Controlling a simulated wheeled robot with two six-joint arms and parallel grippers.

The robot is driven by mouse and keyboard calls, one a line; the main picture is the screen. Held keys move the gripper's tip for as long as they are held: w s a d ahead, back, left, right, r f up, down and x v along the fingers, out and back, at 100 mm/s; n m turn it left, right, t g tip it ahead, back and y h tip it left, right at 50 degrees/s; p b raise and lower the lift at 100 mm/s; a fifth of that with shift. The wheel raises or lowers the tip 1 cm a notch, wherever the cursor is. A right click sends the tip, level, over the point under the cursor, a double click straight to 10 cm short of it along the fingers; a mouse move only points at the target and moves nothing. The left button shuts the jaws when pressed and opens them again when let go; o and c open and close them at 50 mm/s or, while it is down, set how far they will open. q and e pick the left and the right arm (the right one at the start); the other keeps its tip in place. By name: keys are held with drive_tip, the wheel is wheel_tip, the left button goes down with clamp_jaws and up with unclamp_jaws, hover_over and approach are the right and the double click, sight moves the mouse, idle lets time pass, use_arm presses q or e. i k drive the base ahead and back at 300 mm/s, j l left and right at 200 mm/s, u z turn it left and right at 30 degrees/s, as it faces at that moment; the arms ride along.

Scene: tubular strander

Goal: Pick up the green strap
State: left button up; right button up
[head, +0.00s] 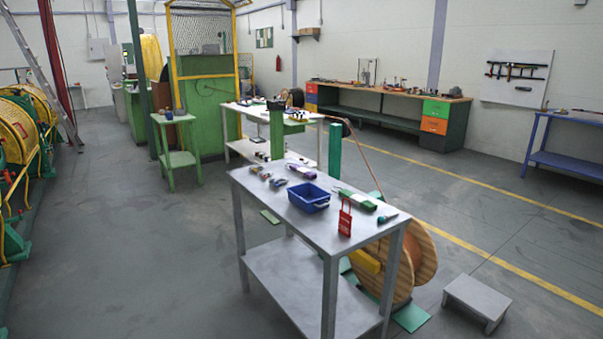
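A long green piece (357,201), which looks like the green strap, lies on the grey metal table (340,232) in the middle of the view. Neither of my grippers shows in the head view.
A red tag-like piece (345,217) stands near the table's front. A purple item (301,172) and small tools lie further back. A wooden reel (412,262) stands behind the table and a low grey step (476,300) at right. The floor at left is clear.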

sight(358, 201)
drive_tip(key=i+j, duration=0.5)
drive_tip(key=i, duration=0.2)
drive_tip(key=i+j+z, duration=0.1)
drive_tip(key=i+j, duration=0.35)
drive_tip(key=i, duration=0.2)
drive_tip(key=i+j, duration=0.75)
drive_tip(key=i, duration=0.3)
drive_tip(key=i+j, duration=0.2)
drive_tip(key=i, duration=0.3)
drive_tip(key=i+j+z, duration=0.1)
drive_tip(key=i, duration=0.35)
drive_tip(key=j, duration=0.1)
